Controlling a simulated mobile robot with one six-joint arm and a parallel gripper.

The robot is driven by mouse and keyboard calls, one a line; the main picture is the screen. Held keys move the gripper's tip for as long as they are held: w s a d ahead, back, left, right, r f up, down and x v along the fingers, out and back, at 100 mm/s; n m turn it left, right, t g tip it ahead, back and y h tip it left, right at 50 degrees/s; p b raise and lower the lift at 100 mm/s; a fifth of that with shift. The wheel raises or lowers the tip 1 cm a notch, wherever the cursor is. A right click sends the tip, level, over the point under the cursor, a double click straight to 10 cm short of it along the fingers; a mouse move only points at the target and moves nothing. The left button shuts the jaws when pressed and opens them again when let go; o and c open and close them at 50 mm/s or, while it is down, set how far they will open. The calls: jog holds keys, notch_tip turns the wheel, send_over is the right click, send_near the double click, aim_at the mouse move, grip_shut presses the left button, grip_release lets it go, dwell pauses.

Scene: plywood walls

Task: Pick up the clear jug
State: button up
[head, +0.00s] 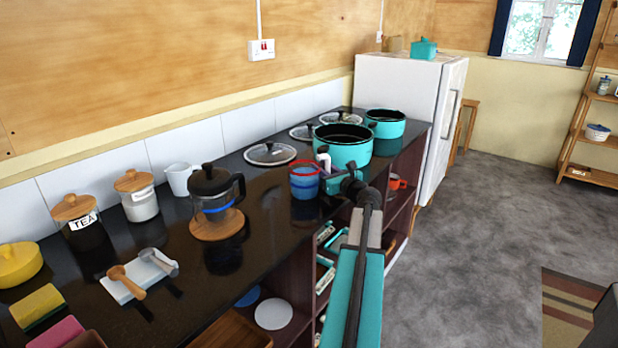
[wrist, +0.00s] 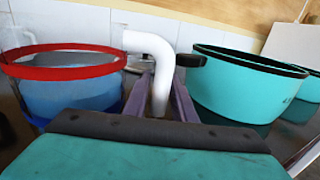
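The clear jug (head: 304,184) stands upright on the dark counter near its front edge, with a red rim, bluish see-through sides and a white handle. In the wrist view the jug (wrist: 70,90) is at the left, and its white handle (wrist: 160,75) curves right and down between my purple fingers. My gripper (wrist: 160,98) is open around the handle, with a finger on each side and a gap showing at the left. In the head view my gripper (head: 326,164) is just right of the jug. The handle's lower end is hidden by my gripper.
A large teal pot (head: 344,148) stands close behind and right of the jug, near my gripper. A second teal pot (head: 385,124) is farther back. Glass lids (head: 270,154) lie behind. A French press (head: 214,195) stands left on a wooden coaster.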

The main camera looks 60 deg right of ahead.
dwell(0.5)
grip_shut()
dwell(1.3)
